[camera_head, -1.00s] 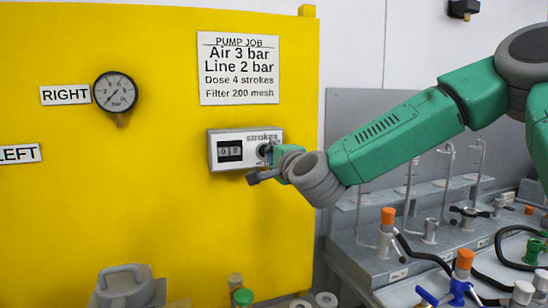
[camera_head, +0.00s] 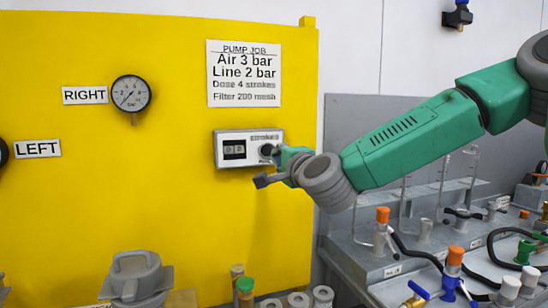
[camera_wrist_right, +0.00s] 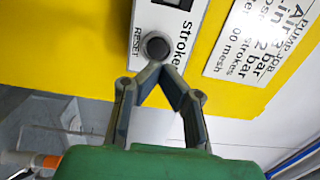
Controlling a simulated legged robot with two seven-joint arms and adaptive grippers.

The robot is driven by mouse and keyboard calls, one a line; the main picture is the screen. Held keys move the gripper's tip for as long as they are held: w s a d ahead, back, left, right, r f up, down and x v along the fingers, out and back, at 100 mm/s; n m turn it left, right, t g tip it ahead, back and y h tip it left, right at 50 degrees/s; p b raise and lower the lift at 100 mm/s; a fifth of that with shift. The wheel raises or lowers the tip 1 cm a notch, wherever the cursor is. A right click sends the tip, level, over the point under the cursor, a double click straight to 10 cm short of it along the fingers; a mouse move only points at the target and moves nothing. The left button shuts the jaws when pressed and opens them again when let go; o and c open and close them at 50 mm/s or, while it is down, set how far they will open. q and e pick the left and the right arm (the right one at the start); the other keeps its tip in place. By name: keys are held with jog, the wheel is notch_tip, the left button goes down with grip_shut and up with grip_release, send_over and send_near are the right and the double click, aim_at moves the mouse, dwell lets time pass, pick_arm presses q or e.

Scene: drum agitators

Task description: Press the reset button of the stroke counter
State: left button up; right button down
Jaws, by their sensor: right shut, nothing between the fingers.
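The stroke counter (camera_head: 248,136) is a pale box on the yellow panel, with a dark two-digit window that seems to read 00. Its round dark reset button (camera_wrist_right: 155,47) shows in the right wrist view beside the word RESET. My right gripper (camera_head: 268,165) is at the counter's lower right and partly covers the button's surroundings in the head view. In the right wrist view its fingertips (camera_wrist_right: 155,67) meet just below the button in the picture, shut and empty. I cannot tell whether they touch the button. My left gripper is not in view.
A PUMP JOB sign (camera_head: 244,73) hangs above the counter, and a pressure gauge (camera_head: 131,93) is to the left. A grey bench (camera_head: 370,262) with valves and hoses stands at the right. A grey lidded part (camera_head: 136,280) is at the lower left.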

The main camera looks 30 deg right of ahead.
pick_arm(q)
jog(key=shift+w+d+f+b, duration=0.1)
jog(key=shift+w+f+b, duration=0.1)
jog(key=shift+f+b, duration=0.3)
pick_arm(e)
jog(key=s, duration=0.6)
jog(key=shift+s+a+f, duration=0.2)
jog(key=shift+s+a, duration=0.15)
jog(key=shift+a, duration=0.1)
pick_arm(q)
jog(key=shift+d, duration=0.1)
pick_arm(e)
jog(key=shift+d, duration=0.1)
